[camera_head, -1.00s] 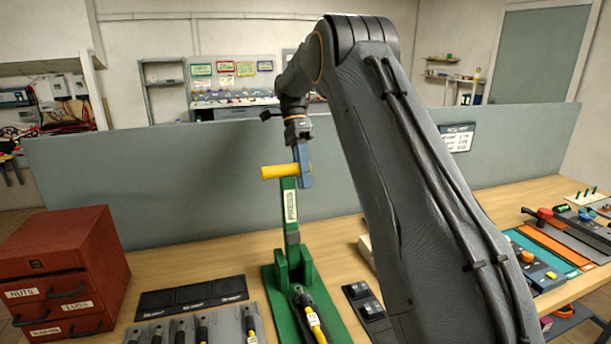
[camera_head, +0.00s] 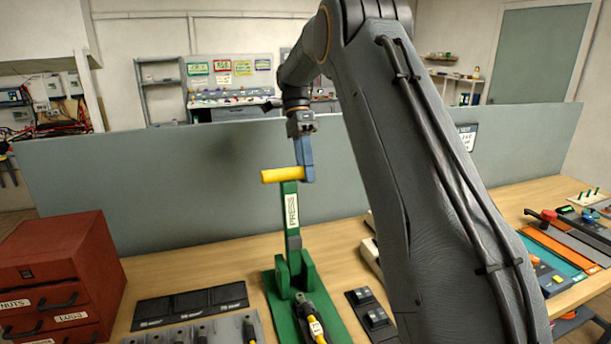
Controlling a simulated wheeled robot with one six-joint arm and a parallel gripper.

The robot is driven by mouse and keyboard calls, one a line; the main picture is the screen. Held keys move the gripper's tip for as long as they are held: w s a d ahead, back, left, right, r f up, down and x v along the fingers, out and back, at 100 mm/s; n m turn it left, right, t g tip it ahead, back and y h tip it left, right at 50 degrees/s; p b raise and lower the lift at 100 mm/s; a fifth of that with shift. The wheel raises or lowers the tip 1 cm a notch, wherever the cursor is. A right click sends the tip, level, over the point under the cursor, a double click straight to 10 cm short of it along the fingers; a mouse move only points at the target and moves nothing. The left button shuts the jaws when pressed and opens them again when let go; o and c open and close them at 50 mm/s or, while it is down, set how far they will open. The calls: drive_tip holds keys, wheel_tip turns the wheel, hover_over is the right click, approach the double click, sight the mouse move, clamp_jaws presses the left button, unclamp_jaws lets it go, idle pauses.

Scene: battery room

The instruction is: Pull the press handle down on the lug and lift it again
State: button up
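The green press (camera_head: 288,212) stands on a green base plate (camera_head: 279,311) in the middle of the bench. Its lever stands close to upright, with a white PRESS label and a yellow crossbar handle (camera_head: 279,175) at the top. My gripper (camera_head: 308,178) points down at the right end of this handle. One blue finger shows overlapping the handle end; the other finger is hidden, so whether it grips cannot be told. A yellow-and-black piece with a white tag (camera_head: 315,328), perhaps the cable with the lug, lies at the front of the press. The lug itself cannot be made out.
A red drawer cabinet (camera_head: 57,252) stands at the left. Black trays (camera_head: 190,305) and a grey rack lie between it and the press. A black switch block (camera_head: 371,308) lies right of the press. A grey partition (camera_head: 180,195) rises behind. My arm covers the right middle.

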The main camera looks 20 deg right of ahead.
drive_tip(key=shift+o, duration=0.9)
drive_tip(key=shift+w+d+f, duration=0.1)
drive_tip(key=shift+f, duration=0.1)
drive_tip(key=shift+a, duration=0.2)
drive_tip(key=b+v, duration=0.3)
drive_tip(key=v, duration=0.4)
drive_tip(key=shift+w+r, duration=0.15)
drive_tip(key=shift+r, duration=0.25)
